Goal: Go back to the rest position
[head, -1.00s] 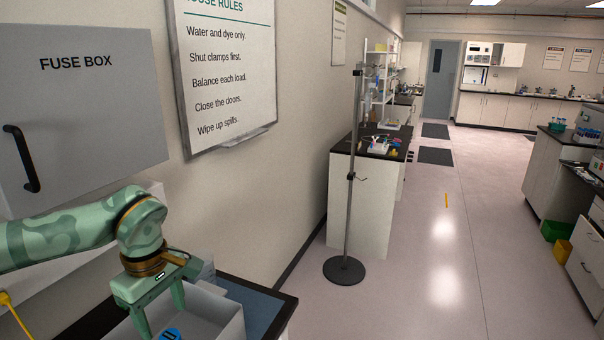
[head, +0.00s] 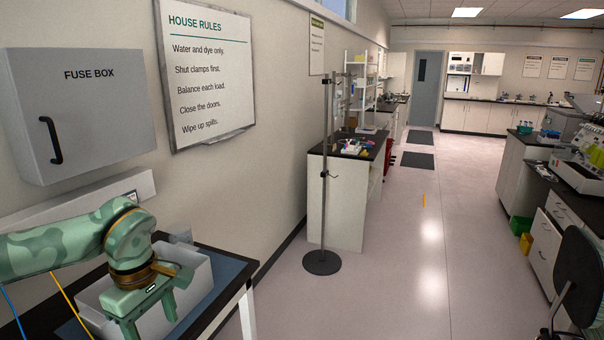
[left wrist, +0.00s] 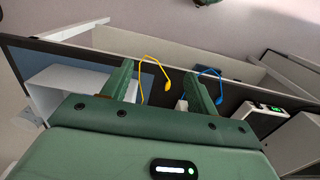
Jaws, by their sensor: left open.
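My left gripper (head: 152,318) is at the lower left of the head view, above a light grey open bin (head: 197,285) on a bench. Its two green fingers point down and stand apart, with nothing between them. In the left wrist view the two fingers of the left gripper (left wrist: 160,85) are also spread and empty. The inside of the bin is mostly hidden behind the gripper in the head view. My right gripper is in neither view.
The bench (head: 245,290) has a blue mat and a dark edge. A grey fuse box (head: 85,115) hangs on the wall above my left arm. A stand with a round base (head: 322,262) is on the open floor. A dark chair (head: 578,275) is at the right.

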